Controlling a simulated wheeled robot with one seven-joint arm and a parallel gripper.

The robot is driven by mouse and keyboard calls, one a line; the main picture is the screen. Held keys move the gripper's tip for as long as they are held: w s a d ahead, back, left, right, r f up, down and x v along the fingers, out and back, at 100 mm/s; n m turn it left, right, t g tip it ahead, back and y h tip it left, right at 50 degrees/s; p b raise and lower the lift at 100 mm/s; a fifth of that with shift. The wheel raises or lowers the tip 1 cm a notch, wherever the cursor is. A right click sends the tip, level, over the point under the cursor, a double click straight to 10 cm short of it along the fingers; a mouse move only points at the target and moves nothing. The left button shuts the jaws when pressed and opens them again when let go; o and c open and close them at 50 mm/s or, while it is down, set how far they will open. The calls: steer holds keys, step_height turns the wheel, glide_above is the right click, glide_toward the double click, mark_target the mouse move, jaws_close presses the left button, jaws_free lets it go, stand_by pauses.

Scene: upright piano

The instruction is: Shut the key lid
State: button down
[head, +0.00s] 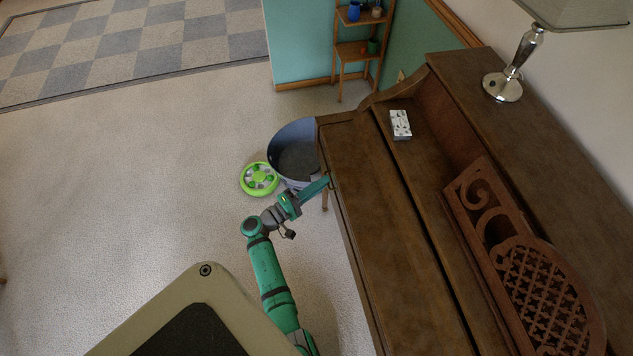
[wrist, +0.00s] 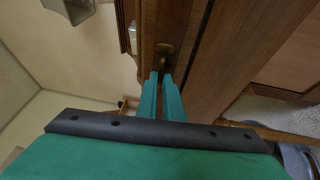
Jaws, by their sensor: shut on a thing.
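The brown wooden upright piano (head: 480,90) stands at the right of the head view. Its key lid (head: 365,190) is the long panel along the front, lying flat or nearly so. No keys show, and I cannot tell if a gap stays under its front edge. My gripper (head: 328,180) is at the lid's front edge, near its far end. In the wrist view my two green fingers (wrist: 162,76) are closed on a small brass-coloured knob (wrist: 165,49) on the wood. The fingertips hide part of the knob.
A small patterned box (head: 400,124) lies on the piano behind the lid. A lamp (head: 505,80) stands on top.

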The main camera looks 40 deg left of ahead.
steer(key=shift+s+d+f, duration=0.1)
steer(key=shift+d+f, duration=0.1)
steer(key=shift+f, duration=0.35)
steer(key=shift+s+d+f, duration=0.1)
steer(key=shift+d+f, duration=0.05)
steer(key=shift+f, duration=0.35)
steer(key=c, duration=2.2)
jaws_free()
steer(key=shift+s, duration=0.1)
steer(key=s+a, duration=0.2)
steer(key=s, duration=0.8)
